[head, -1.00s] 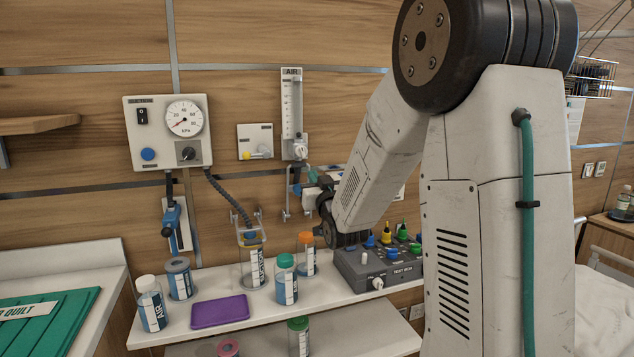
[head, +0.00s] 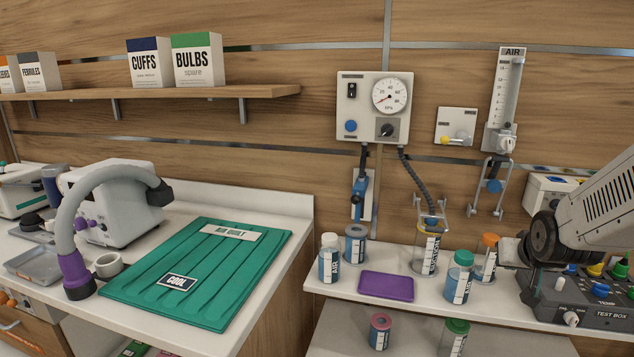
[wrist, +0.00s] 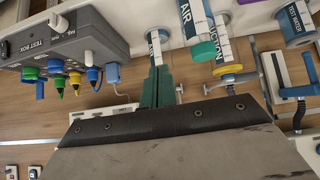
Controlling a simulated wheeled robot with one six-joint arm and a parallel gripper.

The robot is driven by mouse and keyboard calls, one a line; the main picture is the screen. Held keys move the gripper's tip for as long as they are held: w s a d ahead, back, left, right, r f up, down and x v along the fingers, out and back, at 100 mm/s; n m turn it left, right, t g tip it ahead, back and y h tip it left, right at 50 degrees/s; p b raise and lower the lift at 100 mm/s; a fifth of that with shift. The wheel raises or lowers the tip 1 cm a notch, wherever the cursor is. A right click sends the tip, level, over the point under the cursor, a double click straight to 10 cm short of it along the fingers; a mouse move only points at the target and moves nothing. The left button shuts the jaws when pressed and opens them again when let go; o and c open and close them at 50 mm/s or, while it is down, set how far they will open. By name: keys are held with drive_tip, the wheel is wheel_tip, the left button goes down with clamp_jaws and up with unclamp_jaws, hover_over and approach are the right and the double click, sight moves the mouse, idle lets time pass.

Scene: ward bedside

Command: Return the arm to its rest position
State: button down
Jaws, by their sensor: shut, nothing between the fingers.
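My arm (head: 597,215) reaches in from the right edge in the head view, over the test box (head: 560,305). Its end lies beside the orange-capped bottle, and my gripper's fingers cannot be made out there. In the wrist view my gripper (wrist: 158,72) shows as two teal fingers close together, shut and empty. The fingers point toward the labelled bottles, and I cannot tell whether they touch anything. The test box also shows at the upper left of the wrist view (wrist: 40,45).
Bottles stand near the arm: an orange-capped one (head: 486,262), a green-capped one (head: 458,280) and a suction jar (head: 426,255). A purple tray (head: 386,287) lies left of them. An air flowmeter (head: 507,95) hangs above.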

drive_tip(key=s+a+r+n+g+y, duration=0.1)
drive_tip(key=s+a+r+g, duration=0.1)
drive_tip(key=s+a, duration=0.3)
drive_tip(key=s+a+r+n+g+y, duration=0.1)
drive_tip(key=s+a, duration=0.4)
drive_tip(key=s, duration=0.8)
drive_tip(key=s+a+r+n+g, duration=0.1)
drive_tip(key=s+a+r+g, duration=0.3)
drive_tip(key=s, duration=0.6)
drive_tip(key=shift+a+y, duration=0.4)
drive_tip(key=shift+a, duration=0.15)
